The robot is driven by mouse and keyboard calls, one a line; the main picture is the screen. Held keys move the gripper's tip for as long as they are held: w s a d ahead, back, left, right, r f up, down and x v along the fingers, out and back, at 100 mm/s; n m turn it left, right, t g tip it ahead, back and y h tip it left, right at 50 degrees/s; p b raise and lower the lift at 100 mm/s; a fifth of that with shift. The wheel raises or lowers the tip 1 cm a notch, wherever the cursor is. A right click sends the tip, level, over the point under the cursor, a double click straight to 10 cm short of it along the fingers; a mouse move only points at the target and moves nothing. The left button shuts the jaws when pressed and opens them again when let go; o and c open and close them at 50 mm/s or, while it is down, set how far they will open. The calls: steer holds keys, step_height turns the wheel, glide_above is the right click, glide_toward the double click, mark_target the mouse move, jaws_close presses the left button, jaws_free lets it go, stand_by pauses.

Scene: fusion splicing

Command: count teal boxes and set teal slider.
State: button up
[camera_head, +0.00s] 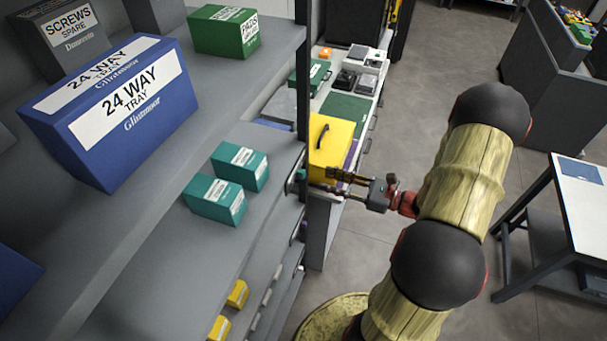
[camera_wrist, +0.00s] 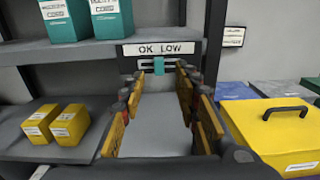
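Two teal boxes with white labels stand on the middle shelf in the head view, one behind (camera_head: 240,166) and one in front (camera_head: 215,200). Their lower parts show at the top left of the wrist view (camera_wrist: 65,20), (camera_wrist: 111,18). The teal slider (camera_wrist: 159,66) sits near the middle of a slot under an "OK LOW" plate (camera_wrist: 160,48) on the shelf edge. My gripper (camera_head: 332,180) is at that shelf edge in the head view. In the wrist view my gripper (camera_wrist: 160,84) is open, its fingers on either side of the slider's line; contact is unclear.
Yellow boxes (camera_wrist: 70,125) sit on the lower shelf, left of my fingers. A dark upright post (camera_wrist: 213,45) and a yellow case (camera_wrist: 275,130) with a black handle are close on the right. Blue boxes (camera_head: 125,105) and a green box (camera_head: 225,31) stand on the upper shelf.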

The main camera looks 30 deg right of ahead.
mark_target(305, 174)
steer(key=x, duration=0.7)
steer(key=shift+w+a, duration=0.25)
steer(key=shift+a, duration=0.05)
steer(key=c, duration=0.3)
jaws_close()
stand_by(0.5)
